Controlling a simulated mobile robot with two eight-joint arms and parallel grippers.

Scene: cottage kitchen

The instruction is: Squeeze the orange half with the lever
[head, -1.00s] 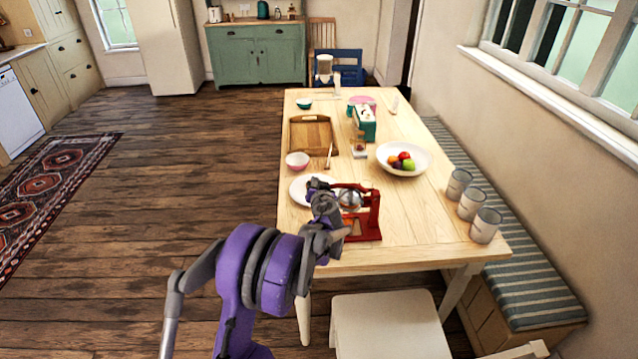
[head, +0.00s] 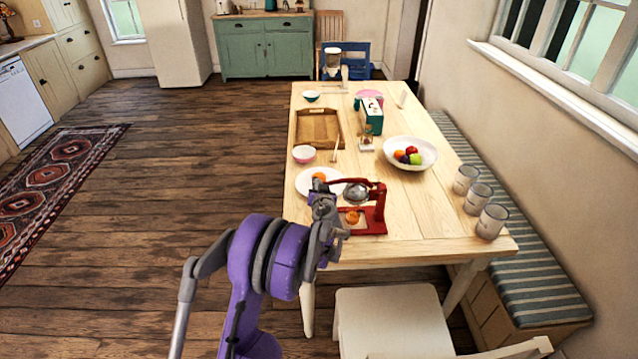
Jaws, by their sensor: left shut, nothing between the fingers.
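The red juice press (head: 378,208) stands near the front left corner of the table. Its red lever (head: 366,184) is at the top, above a grey metal dome. An orange half (head: 352,217) sits low in the press, below the dome. Another orange piece (head: 319,177) is on the white plate (head: 306,188) behind my left gripper. My left gripper (head: 324,193) is shut and empty, just left of the press and in front of the plate. It hides part of both; whether it touches the lever end I cannot tell. My right gripper is out of view.
Several grey cups (head: 491,222) line the right edge. A white chair (head: 390,315) stands at the table's front. The table right of the press is clear.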

